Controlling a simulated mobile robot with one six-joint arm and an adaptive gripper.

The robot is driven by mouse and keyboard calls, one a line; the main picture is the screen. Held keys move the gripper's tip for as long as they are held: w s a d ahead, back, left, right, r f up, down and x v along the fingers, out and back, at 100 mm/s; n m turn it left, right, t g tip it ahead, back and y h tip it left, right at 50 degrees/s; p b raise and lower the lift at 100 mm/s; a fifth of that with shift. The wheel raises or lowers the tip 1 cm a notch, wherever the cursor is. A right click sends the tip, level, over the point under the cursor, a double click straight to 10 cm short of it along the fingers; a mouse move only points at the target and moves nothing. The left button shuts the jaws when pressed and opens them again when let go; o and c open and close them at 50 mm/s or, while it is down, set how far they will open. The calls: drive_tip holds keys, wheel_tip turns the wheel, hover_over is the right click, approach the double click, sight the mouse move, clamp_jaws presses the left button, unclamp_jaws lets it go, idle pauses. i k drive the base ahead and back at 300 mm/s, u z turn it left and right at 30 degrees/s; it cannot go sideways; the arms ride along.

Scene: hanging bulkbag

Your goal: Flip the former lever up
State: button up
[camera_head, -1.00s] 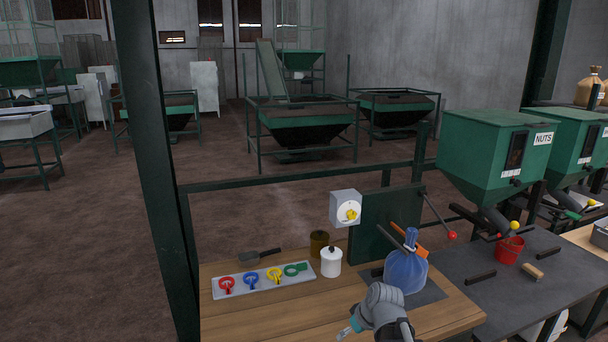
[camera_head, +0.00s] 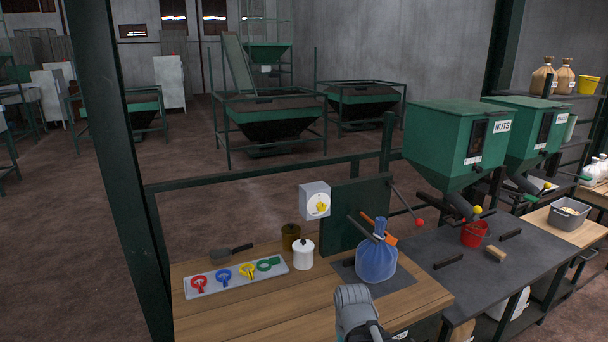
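A dark lever arm (camera_head: 403,200) with a red ball knob (camera_head: 419,222) sits at the upper right of the green upright panel (camera_head: 351,212). It slopes down to the right, knob at the low end. In front of the panel a tied blue bag (camera_head: 376,262) stands on a dark plate (camera_head: 412,277) on the wooden bench. A dark bar and an orange bar (camera_head: 379,228) lie at its neck. My grey arm link shows at the bottom centre, in front of the bag and apart from the lever.
A tray (camera_head: 237,280) of coloured clips, a white pot (camera_head: 303,254) and a scoop (camera_head: 231,252) are on the bench (camera_head: 250,310). A red bucket (camera_head: 474,234) and green hoppers (camera_head: 452,145) stand right.

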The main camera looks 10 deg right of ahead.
sight(419, 222)
drive_tip(key=k, duration=1.35)
drive_tip(key=z, duration=0.45)
drive_tip(key=i, duration=2)
drive_tip(key=u, duration=0.4)
